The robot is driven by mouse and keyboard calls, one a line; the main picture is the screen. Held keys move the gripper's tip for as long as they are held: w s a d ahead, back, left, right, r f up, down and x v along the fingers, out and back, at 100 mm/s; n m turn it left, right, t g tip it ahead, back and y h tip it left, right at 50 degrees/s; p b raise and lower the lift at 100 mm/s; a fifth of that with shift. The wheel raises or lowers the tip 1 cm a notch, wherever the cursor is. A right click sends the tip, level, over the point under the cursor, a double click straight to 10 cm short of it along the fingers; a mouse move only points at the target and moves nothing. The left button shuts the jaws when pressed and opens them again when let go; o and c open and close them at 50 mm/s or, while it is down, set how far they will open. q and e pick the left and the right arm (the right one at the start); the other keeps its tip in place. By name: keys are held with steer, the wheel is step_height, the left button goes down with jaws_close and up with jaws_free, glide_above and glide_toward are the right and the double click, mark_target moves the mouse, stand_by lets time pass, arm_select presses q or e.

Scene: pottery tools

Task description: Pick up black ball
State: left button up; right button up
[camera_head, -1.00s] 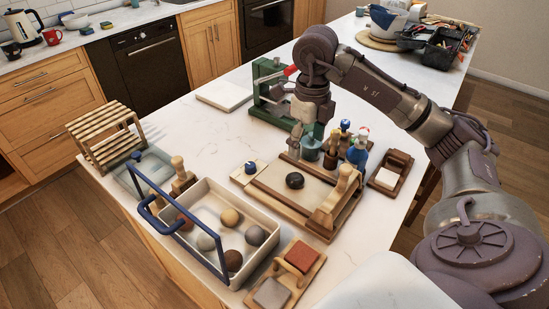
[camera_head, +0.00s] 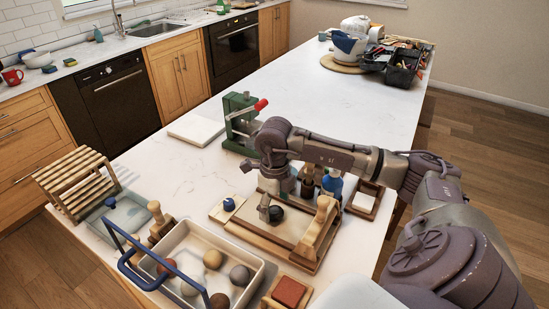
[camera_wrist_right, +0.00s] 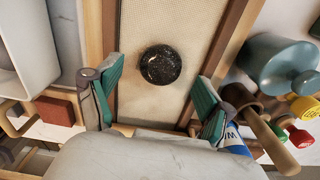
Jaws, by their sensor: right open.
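The black ball (camera_wrist_right: 160,65) is dark and speckled. It rests on the cream panel (camera_wrist_right: 192,30) of a wood-framed board. In the head view the ball (camera_head: 277,213) shows partly beside my right gripper (camera_head: 270,206), which is over the board with its fingers pointing down. In the right wrist view the right gripper (camera_wrist_right: 153,102) is open, with its green-padded fingers on either side, and the ball lies between and just beyond the fingertips, not visibly touched. My left gripper is not in view.
A white tray (camera_head: 259,270) of several clay balls stands at the front, with a blue-handled frame (camera_head: 165,260) over it. A wooden stand (camera_head: 318,222) and bottles (camera_head: 333,184) crowd the board. A green press (camera_head: 238,120) is behind. The far counter middle is clear.

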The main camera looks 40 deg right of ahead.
steer(key=shift+w+f, duration=0.1)
steer(key=shift+f, duration=1.15)
steer(key=c, duration=1.3)
steer(key=shift+r, duration=0.15)
